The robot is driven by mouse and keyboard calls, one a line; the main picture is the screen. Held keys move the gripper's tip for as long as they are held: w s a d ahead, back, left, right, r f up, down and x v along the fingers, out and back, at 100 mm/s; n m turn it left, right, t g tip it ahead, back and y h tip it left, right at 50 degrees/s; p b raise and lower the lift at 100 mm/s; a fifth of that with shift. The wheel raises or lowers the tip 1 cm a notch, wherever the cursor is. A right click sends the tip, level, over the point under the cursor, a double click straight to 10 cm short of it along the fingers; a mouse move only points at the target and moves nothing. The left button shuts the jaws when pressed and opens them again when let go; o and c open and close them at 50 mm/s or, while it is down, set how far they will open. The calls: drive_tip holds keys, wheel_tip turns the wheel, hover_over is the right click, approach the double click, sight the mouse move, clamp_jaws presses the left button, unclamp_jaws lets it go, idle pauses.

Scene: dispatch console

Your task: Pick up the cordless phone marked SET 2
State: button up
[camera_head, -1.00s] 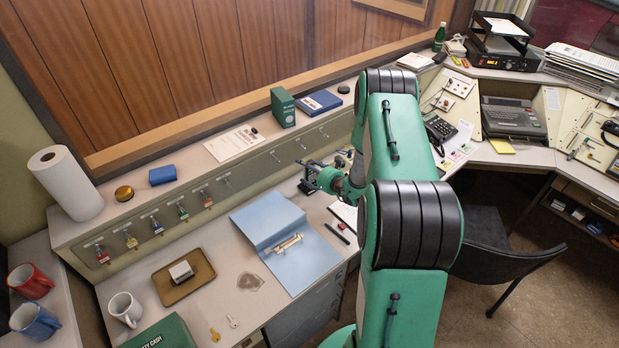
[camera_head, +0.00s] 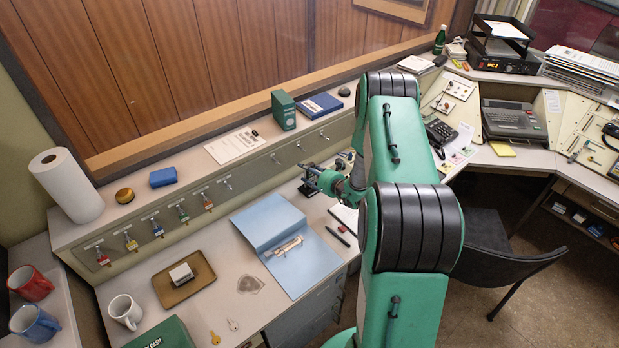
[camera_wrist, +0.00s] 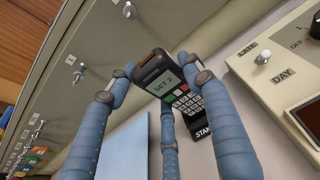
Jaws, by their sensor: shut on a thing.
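The cordless phone (camera_wrist: 172,88) is dark, with a screen that reads SET 2 and a keypad below it. In the wrist view it is tilted and sits between the blue-grey fingers of my gripper (camera_wrist: 165,85), which are shut on it. A dark base with lettering beginning STAN (camera_wrist: 203,131) shows just below the phone; I cannot tell whether the two still touch. In the head view my gripper (camera_head: 312,180) is over the desk by the key-hook panel, and the phone is too small to make out there.
A blue folder (camera_head: 318,268) lies open left of my gripper. The hook panel (camera_head: 240,185) stands close behind. A cream box with LATE and DAY switches (camera_wrist: 285,80) is close on the right in the wrist view. A mug (camera_head: 125,311) and tray (camera_head: 205,277) are farther left.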

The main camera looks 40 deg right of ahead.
sight(309, 166)
drive_tip(key=shift+r, duration=0.15)
wheel_tip(309, 166, up, 3)
drive_tip(key=shift+r+p, duration=0.1)
drive_tip(key=shift+p, duration=0.25)
drive_tip(key=s+a, duration=0.2)
drive_tip(key=s, duration=0.2)
drive_tip(key=s+a+r+p, duration=0.1)
drive_tip(key=s+a, duration=0.2)
drive_tip(key=s, duration=0.2)
drive_tip(key=s+a, duration=0.2)
drive_tip(key=s, duration=0.3)
drive_tip(key=shift+a+r, duration=0.3)
drive_tip(key=shift+a, duration=0.05)
